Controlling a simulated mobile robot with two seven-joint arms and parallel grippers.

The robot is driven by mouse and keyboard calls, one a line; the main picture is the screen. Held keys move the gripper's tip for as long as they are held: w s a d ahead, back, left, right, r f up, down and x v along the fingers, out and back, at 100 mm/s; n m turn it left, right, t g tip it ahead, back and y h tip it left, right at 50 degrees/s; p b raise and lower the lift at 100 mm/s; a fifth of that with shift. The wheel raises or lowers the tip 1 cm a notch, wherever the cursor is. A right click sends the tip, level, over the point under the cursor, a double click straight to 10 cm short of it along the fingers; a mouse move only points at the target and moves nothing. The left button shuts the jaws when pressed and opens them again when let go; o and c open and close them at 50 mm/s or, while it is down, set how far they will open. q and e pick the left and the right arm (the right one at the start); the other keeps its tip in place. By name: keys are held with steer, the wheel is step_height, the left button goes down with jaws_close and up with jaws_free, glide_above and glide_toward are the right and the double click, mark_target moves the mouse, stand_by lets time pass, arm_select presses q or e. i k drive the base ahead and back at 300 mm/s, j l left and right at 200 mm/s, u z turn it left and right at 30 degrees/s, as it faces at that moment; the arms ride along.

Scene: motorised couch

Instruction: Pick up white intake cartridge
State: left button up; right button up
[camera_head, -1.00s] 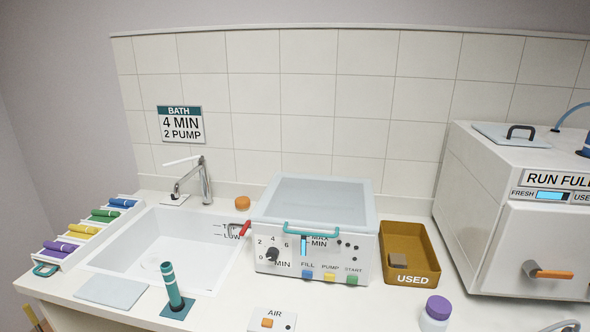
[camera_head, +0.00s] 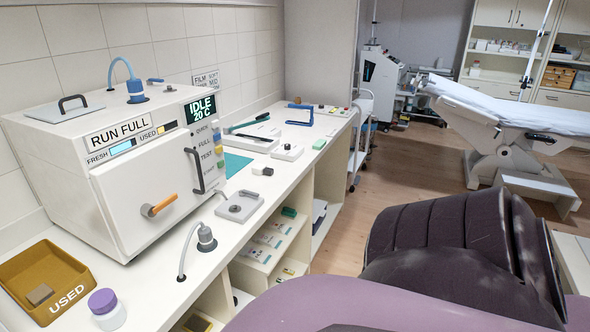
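I cannot pick out a white intake cartridge for certain in the head view. A grey cylindrical fitting on a bent hose (camera_head: 206,238) stands at the front edge of the white counter (camera_head: 150,288). A white-grey flat holder (camera_head: 240,206) with a dark knob-like part lies just beyond it. A white jar with a purple lid (camera_head: 107,309) stands at the lower left. Neither of my grippers shows in this view.
A large white machine (camera_head: 130,195) with an orange-tipped handle stands on the counter. A brown USED bin (camera_head: 75,272) holds a small grey block (camera_head: 40,294).

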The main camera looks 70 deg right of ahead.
mark_target(260, 168)
steer(key=z, duration=1.95)
steer(key=u, duration=0.35)
steer(key=i+l+u, duration=0.15)
steer(key=l+u, duration=0.6)
steer(key=i+l+u, duration=0.1)
steer(key=l, duration=0.35)
steer(key=l+u, duration=0.1)
steer(key=l, duration=0.9)
steer(key=i+l, duration=0.1)
steer(key=l, duration=0.45)
steer(key=i+u, duration=0.05)
